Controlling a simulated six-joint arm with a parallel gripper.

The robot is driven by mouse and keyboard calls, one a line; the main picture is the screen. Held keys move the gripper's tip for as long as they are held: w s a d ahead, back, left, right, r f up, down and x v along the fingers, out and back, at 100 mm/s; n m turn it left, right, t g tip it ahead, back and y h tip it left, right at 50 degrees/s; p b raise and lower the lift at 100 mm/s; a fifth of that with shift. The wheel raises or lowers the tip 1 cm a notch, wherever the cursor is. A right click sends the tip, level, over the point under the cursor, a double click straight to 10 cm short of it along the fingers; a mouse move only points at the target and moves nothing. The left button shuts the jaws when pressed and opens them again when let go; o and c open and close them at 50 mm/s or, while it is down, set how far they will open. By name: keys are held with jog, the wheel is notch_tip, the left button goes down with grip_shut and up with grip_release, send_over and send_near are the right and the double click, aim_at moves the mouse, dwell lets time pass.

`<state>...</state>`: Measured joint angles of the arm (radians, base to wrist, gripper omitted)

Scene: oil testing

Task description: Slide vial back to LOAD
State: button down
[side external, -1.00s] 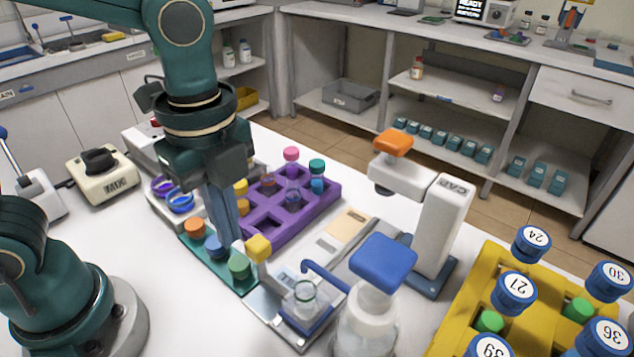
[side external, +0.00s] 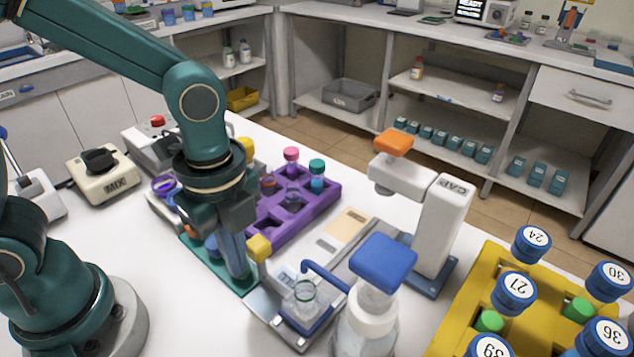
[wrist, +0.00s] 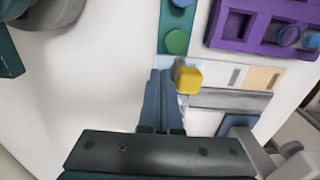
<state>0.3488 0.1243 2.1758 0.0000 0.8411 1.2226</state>
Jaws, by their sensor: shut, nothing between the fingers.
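An open glass vial (side external: 306,297) stands upright in a blue-edged holder on the metal slide plate (side external: 262,308) in the side view. A yellow block (side external: 259,248) sits at the plate's left end; it also shows in the wrist view (wrist: 187,79). My gripper (side external: 243,272) is shut and empty, pointing down just left of the yellow block. In the wrist view its fingertips (wrist: 167,76) are close beside the block; I cannot tell if they touch. The LOAD marking is not readable. The vial is not clear in the wrist view.
A blue-topped pump bottle (side external: 378,270) stands close in front of the vial. The CAP post (side external: 440,225) is right of the slide. A teal rack (side external: 195,250) with capped items lies behind my gripper, and a purple rack (side external: 325,200) beyond.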

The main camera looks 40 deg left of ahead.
jog(key=w, duration=0.7)
dwell(0.9)
dwell(0.3)
jog(key=w, duration=0.2)
jog(key=shift+w, duration=0.4)
jog(key=shift+s, duration=0.4)
notch_tip(320, 180, up, 8)
jog(key=shift+f, duration=0.25)
dwell(0.7)
